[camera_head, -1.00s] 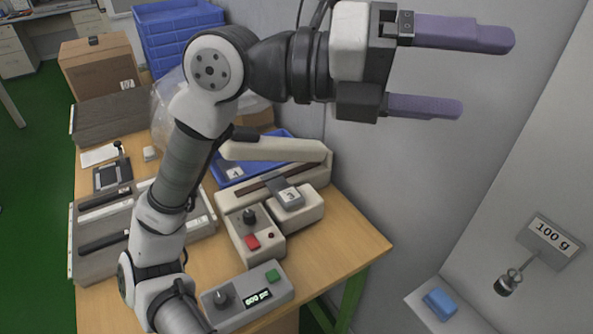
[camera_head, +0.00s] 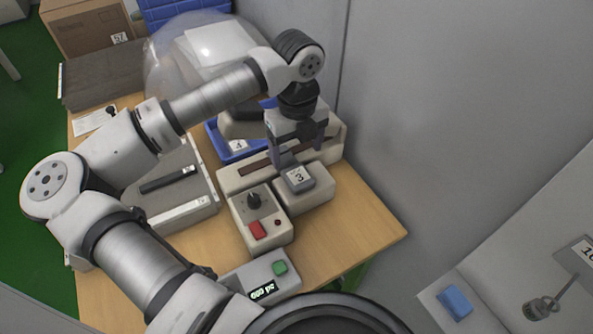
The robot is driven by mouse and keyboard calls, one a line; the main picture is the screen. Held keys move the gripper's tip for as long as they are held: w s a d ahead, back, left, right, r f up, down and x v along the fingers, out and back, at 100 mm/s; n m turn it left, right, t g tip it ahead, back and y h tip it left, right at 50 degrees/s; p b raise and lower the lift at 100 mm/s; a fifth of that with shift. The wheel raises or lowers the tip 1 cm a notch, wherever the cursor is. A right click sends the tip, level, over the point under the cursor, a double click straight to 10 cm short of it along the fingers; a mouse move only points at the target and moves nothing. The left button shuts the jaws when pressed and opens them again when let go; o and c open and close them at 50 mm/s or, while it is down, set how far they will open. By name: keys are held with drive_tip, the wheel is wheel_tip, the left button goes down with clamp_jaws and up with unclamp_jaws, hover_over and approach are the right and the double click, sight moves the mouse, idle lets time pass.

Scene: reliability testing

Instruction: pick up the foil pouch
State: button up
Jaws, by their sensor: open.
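I cannot make out a foil pouch with certainty. A small grey piece marked 3 (camera_head: 297,179) lies on the front block of the cream bench device (camera_head: 319,195); I cannot tell whether it is the pouch. My gripper (camera_head: 298,157) points down over this device, just behind and above the grey piece. Its two purple-grey fingers are apart, with nothing seen held between them. The fingers hide part of the device's long dark slot (camera_head: 255,167).
A control box (camera_head: 243,218) with a knob and red button adjoins the device. A display box (camera_head: 262,283) stands in front. A blue tray (camera_head: 213,131) and a clear bag or cover (camera_head: 165,60) lie behind. Bare table (camera_head: 365,220) is at the right, near the grey wall.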

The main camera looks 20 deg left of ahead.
sight(296, 172)
drive_tip(key=shift+w+a+f+p, duration=0.1)
drive_tip(key=shift+f+p, duration=0.6)
drive_tip(key=shift+f, duration=1.2)
drive_tip(key=shift+w+a+f+p, duration=0.1)
drive_tip(key=shift+f+p, duration=0.6)
drive_tip(key=shift+f, duration=1.15)
drive_tip(key=c, duration=1.1)
drive_tip(key=shift+c, duration=0.2)
drive_tip(key=shift+r, duration=0.1)
drive_tip(key=shift+r+b, duration=0.65)
drive_tip(key=shift+r, duration=0.15)
drive_tip(key=shift+s+d+r+b, duration=0.35)
drive_tip(key=shift+s+r+b, duration=0.15)
drive_tip(key=shift+r+b, duration=0.2)
drive_tip(key=s+d+b, duration=0.4)
drive_tip(key=s+b, duration=0.2)
drive_tip(key=s, duration=0.1)
drive_tip(key=s+d+b, duration=0.4)
drive_tip(key=s+b, duration=0.2)
drive_tip(key=s, duration=0.1)
drive_tip(key=shift+s+d+r, duration=0.15)
drive_tip(key=shift+s, duration=0.2)
